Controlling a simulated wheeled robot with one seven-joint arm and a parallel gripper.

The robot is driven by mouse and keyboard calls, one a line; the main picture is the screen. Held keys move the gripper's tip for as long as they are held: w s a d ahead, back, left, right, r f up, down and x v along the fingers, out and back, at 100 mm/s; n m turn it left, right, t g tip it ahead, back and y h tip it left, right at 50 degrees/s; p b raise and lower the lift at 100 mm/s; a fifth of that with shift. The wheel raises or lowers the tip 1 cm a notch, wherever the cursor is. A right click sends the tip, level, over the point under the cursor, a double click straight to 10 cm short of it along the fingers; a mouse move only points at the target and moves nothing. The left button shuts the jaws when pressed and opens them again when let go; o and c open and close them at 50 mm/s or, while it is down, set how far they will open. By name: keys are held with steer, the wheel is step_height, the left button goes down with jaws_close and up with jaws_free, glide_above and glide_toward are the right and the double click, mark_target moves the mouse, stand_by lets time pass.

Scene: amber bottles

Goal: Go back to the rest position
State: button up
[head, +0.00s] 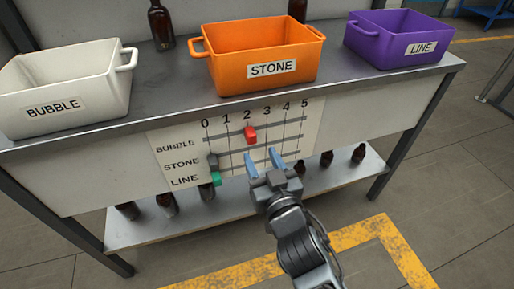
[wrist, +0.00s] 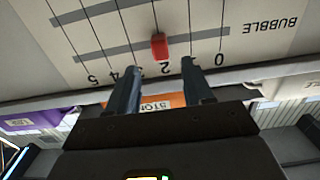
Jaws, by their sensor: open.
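My gripper (head: 262,157) is open and empty in front of the slider panel (head: 309,133). In the head view its fingertips show just below the red slider (head: 250,134), which sits at about 2 on the BUBBLE row. In the wrist view the red slider (wrist: 158,46) shows beyond the gap between the two fingers (wrist: 160,68), apart from them. The dark grey slider (head: 213,161) is at about 0 on the STONE row. The green slider (head: 215,179) is at about 0 on the LINE row.
On the bench top (head: 170,82) stand a white BUBBLE bin (head: 100,100), an orange STONE bin (head: 290,85) and a purple LINE bin (head: 385,50). An amber bottle (head: 161,27) stands behind. Several more bottles stand on the lower shelf (head: 240,207). Floor at the right is clear.

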steer(key=shift+s+d, duration=0.15)
steer(key=shift+s, duration=0.35)
steer(key=s+d+f+m+g+h, duration=0.1)
steer(key=s+d+f, duration=0.25)
steer(key=s, duration=0.45)
steer(key=s+d+f+h, duration=0.1)
steer(key=s+d+f, duration=0.1)
steer(key=s+d, duration=0.45)
steer(key=s+d+r+m+h, duration=0.1)
steer(key=s+d+r, duration=0.15)
steer(key=s, duration=0.65)
steer(key=s+d+r, duration=0.1)
steer(key=s+d, duration=0.2)
steer(key=s, duration=0.5)
steer(key=s+d+r+m+g+h, duration=0.1)
steer(key=s+d+r+g+h, duration=0.15)
steer(key=s+r, duration=0.55)
step_height(320, 180, up, 14)
steer(key=p, duration=1.4)
steer(key=shift+s+d+f+t+p, duration=0.2)
steer(key=shift+s+d+t+p, duration=0.05)
steer(key=shift+s+t+p, duration=0.2)
